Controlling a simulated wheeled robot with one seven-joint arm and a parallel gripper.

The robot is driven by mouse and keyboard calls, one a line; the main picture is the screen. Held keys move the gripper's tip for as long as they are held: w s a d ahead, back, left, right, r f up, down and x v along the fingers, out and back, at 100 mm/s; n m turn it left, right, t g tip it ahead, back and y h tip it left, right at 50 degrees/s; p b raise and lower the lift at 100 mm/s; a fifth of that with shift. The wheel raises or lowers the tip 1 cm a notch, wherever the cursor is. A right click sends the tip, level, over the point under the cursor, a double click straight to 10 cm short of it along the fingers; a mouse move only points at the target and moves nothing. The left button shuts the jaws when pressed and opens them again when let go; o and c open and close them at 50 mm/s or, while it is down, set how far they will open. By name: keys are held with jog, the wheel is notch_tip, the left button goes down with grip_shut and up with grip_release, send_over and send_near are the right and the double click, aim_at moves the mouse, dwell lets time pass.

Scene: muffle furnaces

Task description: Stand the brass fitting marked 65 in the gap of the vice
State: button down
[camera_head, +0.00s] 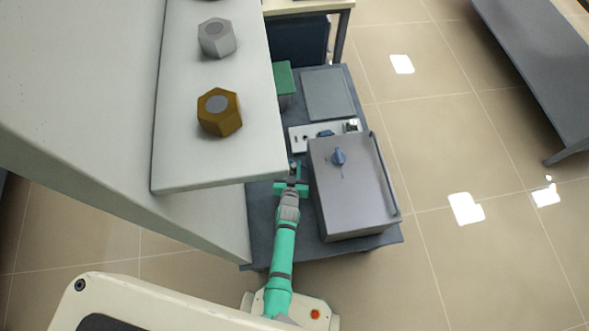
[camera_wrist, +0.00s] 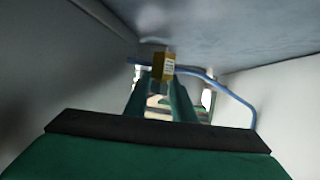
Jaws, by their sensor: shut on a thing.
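In the wrist view, my gripper (camera_wrist: 162,79) is shut on a small brass fitting (camera_wrist: 163,65) with a pale label. The label's marking is too small to read. In the head view, my gripper (camera_head: 291,184) is beside the grey box on the dark bench; the held fitting cannot be made out there. A brass hexagonal piece (camera_head: 219,113) and a grey one (camera_head: 217,38) rest on the pale ledge. A green block (camera_head: 284,80) shows partly behind that ledge; I cannot tell whether it is the vice. No vice gap is clearly visible.
The pale ledge (camera_head: 175,160) overhangs left of my gripper and hides part of the dark bench (camera_head: 262,225). The grey box (camera_head: 352,195) with a blue knob stands close on the right. In the wrist view, a blue cable (camera_wrist: 230,93) curves beyond the fitting.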

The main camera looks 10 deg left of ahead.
aim_at(293, 173)
jog(key=shift+f, duration=1.65)
jog(key=shift+f, duration=0.1)
jog(key=c, duration=1.5)
grip_release()
